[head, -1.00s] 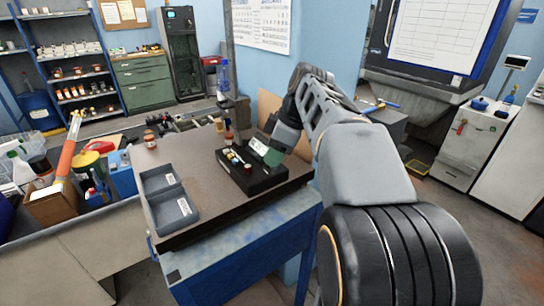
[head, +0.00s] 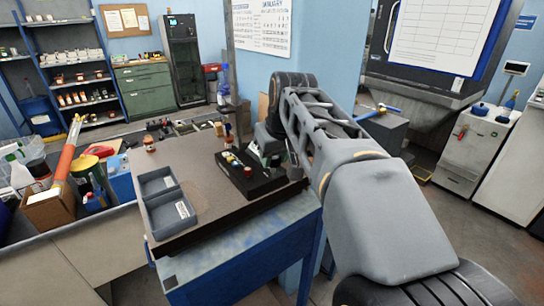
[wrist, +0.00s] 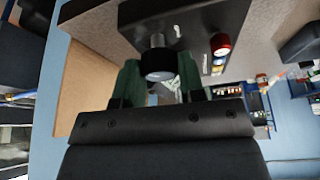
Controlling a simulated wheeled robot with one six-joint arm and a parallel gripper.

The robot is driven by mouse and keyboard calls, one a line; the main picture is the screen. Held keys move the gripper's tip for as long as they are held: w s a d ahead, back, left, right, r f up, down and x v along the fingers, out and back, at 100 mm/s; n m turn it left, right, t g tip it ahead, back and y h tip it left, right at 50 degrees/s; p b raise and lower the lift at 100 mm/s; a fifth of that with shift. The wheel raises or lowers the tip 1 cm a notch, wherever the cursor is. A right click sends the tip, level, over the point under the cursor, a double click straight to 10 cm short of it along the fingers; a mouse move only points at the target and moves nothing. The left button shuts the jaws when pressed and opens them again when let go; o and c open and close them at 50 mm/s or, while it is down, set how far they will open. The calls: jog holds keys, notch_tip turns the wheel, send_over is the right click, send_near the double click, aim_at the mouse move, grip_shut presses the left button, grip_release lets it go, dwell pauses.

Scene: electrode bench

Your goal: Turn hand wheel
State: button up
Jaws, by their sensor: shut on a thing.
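The black control box (head: 262,187) lies on the brown bench top. In the wrist view, a round black knob on a silver shaft, which looks like the hand wheel (wrist: 158,65), stands out from the dark box (wrist: 190,22). It sits between the two green fingers of my gripper (wrist: 158,80), which are shut on it. In the head view my gripper (head: 266,152) is at the far right part of the box and hides the wheel. A red knob (head: 248,171) is on the box, apart from my fingers; it also shows in the wrist view (wrist: 220,45).
A grey two-part tray (head: 163,207) is at the bench's left front. A small brown jar (head: 149,143) stands at the back left and a bottle (head: 228,132) at the back. The bench top (head: 200,165) between tray and box is clear.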

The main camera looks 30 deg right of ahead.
jog(key=m+h, duration=0.1)
jog(key=m, duration=0.3)
jog(key=shift+a+g+h, duration=0.15)
jog(key=shift+g+h, duration=0.15)
jog(key=shift+h, duration=0.1)
jog(key=shift+m+g+h+p, duration=0.35)
jog(key=shift+m+h, duration=0.25)
jog(key=shift+m, duration=1.6)
jog(key=shift+f, duration=0.1)
jog(key=o, duration=0.6)
jog(key=shift+o, duration=0.2)
jog(key=p+v, duration=0.2)
jog(key=v, duration=1.2)
jog(key=shift+w, duration=0.15)
jog(key=shift+a, duration=0.15)
